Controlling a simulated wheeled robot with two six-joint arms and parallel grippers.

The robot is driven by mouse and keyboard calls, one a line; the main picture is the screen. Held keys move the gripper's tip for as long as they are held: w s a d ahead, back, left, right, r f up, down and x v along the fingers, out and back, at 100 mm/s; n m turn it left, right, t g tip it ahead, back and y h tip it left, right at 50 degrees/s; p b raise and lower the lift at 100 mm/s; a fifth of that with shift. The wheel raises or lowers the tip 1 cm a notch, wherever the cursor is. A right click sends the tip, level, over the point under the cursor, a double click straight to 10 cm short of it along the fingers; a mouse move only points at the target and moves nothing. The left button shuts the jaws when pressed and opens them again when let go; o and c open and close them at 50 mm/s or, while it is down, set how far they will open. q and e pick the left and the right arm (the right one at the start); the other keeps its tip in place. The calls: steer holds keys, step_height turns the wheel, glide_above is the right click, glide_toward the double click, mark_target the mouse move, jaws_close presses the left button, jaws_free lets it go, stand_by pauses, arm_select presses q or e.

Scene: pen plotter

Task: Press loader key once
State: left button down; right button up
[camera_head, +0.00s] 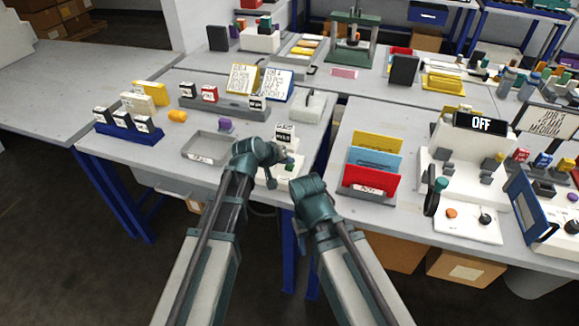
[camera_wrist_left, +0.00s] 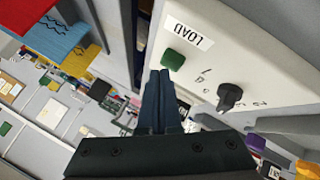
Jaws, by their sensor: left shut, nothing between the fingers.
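The loader key is a green square button (camera_wrist_left: 173,59) on a white panel (camera_wrist_left: 235,50) in the left wrist view, below a label reading LOAD. My left gripper (camera_wrist_left: 161,73) is shut and empty, with its fingertips just beside the key's lower left edge. I cannot tell whether they touch it. In the head view my left gripper (camera_head: 270,181) is at the small white loader unit (camera_head: 286,158) on the table's front edge, and the key is not clear there. My right gripper (camera_head: 301,222) hangs to the right, and its fingers are not clear.
A black knob (camera_wrist_left: 230,96) sits on the same panel. A grey tray (camera_head: 205,147) is left of the loader unit. Bare table lies around the tray.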

mark_target(288, 168)
arm_select(q)
steer(key=shift+f+b, duration=0.5)
steer(key=shift+b, duration=0.05)
stand_by(0.5)
stand_by(0.4)
steer(key=shift+r+p, duration=0.95)
steer(key=shift+p, duration=0.05)
step_height(288, 168, up, 5)
steer(key=p, duration=0.5)
stand_by(0.4)
